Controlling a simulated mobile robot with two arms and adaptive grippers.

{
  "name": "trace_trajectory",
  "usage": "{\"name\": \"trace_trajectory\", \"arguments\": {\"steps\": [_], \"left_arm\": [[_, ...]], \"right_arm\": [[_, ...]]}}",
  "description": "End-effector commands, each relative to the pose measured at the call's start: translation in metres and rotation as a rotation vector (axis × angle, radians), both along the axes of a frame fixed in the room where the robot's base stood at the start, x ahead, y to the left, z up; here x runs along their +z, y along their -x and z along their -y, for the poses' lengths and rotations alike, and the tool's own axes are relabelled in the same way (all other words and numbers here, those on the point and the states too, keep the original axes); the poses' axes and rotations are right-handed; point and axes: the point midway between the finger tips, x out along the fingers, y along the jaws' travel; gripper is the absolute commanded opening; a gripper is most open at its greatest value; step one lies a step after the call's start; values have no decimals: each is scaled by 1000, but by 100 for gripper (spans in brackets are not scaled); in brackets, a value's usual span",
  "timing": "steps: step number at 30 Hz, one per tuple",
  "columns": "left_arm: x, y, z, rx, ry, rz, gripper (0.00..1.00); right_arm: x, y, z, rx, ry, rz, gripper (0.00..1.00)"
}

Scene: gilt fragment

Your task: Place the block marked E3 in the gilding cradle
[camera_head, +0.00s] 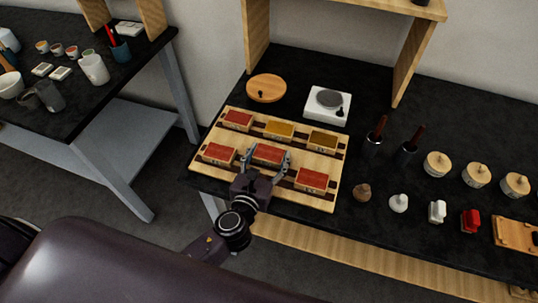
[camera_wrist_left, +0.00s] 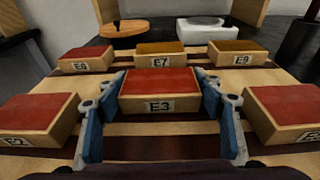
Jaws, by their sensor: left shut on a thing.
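The block marked E3 (camera_wrist_left: 160,88) has a red top and wooden sides, and its label faces the left wrist camera. It is the middle block of the front row on the wooden rack (camera_head: 212,133); it also shows in the head view (camera_head: 268,153). My left gripper (camera_wrist_left: 160,108) is shut on it, one blue-padded finger on each side. The gripper also shows in the head view (camera_head: 267,163). I cannot tell whether the block is lifted off the rack. My right gripper is not in view. I cannot tell which thing is the gilding cradle.
Red-topped blocks flank E3: one left (camera_wrist_left: 38,118), one right (camera_wrist_left: 288,112). Behind are blocks E7 (camera_wrist_left: 160,54), E9 (camera_wrist_left: 237,52) and a red one (camera_wrist_left: 86,58). A round wooden board (camera_head: 266,88) and a white scale-like device (camera_head: 328,104) stand behind the rack. Several jars and stamps stand right.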

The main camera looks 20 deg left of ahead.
Motion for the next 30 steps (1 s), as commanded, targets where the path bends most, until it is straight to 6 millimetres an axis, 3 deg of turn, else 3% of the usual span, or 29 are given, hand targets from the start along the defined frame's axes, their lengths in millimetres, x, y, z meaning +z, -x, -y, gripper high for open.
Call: {"name": "trace_trajectory", "arguments": {"steps": [7, 8, 12, 23, 30], "left_arm": [[-4, 0, 0, 1, -1, 1, 37], [-2, 0, 0, 1, -1, 0, 65], [-2, 0, 0, 1, -1, 0, 79], [3, 1, 0, 1, 0, 0, 79], [6, 43, -1, 0, 0, -3, 79]], "right_arm": [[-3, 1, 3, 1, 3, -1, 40], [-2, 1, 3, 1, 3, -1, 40], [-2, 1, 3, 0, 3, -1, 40], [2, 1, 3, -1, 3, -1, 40], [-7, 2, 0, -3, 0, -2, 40]]}}
